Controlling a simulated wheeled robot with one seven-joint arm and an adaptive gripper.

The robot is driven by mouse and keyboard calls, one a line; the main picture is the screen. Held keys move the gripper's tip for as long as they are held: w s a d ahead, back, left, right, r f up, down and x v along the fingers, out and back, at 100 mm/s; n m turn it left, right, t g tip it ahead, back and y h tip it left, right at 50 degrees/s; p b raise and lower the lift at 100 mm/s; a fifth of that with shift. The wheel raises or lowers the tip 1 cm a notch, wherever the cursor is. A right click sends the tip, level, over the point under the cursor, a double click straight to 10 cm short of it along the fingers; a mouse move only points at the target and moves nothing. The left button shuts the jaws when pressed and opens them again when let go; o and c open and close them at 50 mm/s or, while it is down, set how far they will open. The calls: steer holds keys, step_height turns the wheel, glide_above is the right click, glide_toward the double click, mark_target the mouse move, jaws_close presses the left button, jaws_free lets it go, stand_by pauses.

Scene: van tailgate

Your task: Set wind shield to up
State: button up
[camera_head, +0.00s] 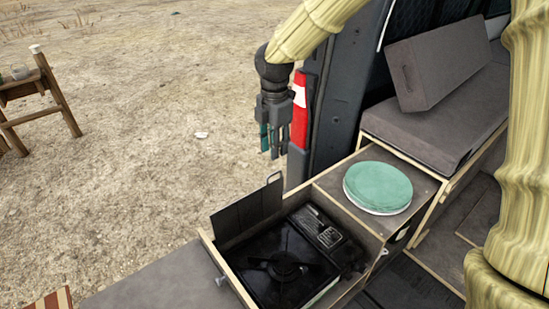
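The wind shield (246,210) is a thin dark panel standing up along the far left edge of the stove drawer. Its right end rises highest, near the drawer's back corner. The black camping stove (290,266) sits in the wooden drawer, in front of the panel. My gripper (273,150) hangs with its fingers pointing down, above and behind the panel's right end in the picture. It appears apart from the panel. The gap between its fingers is too small to tell open from shut. I see nothing held in it.
The van's rear pillar with a red and white light (302,105) is close to my gripper's right. Grey cushions (438,120) lie behind.

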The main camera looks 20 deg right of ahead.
steer(key=shift+r, duration=2.3)
